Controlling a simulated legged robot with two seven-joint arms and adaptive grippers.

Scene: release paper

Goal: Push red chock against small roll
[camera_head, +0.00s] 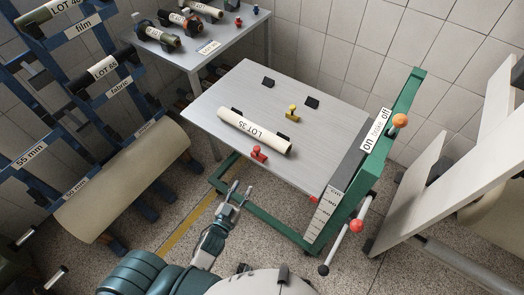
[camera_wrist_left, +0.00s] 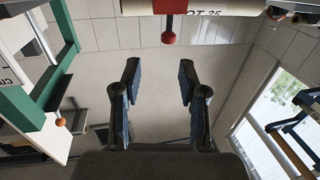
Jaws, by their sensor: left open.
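The small roll (camera_head: 254,131), cream and marked LOT 35, lies on the grey table (camera_head: 222,97) between dark stops. The red chock (camera_head: 259,154) stands at the near side of the roll, close to its right half; I cannot tell if they touch. In the left wrist view the red chock (camera_wrist_left: 168,37) shows at the top, in front of the roll (camera_wrist_left: 140,6). My left gripper (camera_head: 241,188) is open and empty, off the table's near edge and short of the chock. It also shows in the left wrist view (camera_wrist_left: 159,75). My right gripper is not in view.
A yellow chock (camera_head: 292,112) and black blocks (camera_head: 312,102) stand beyond the roll. A green frame with a brake lever (camera_head: 399,121) is at the right of the table. A large roll (camera_head: 125,185) hangs on the blue rack at left. A side table (camera_head: 205,45) holds more rolls.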

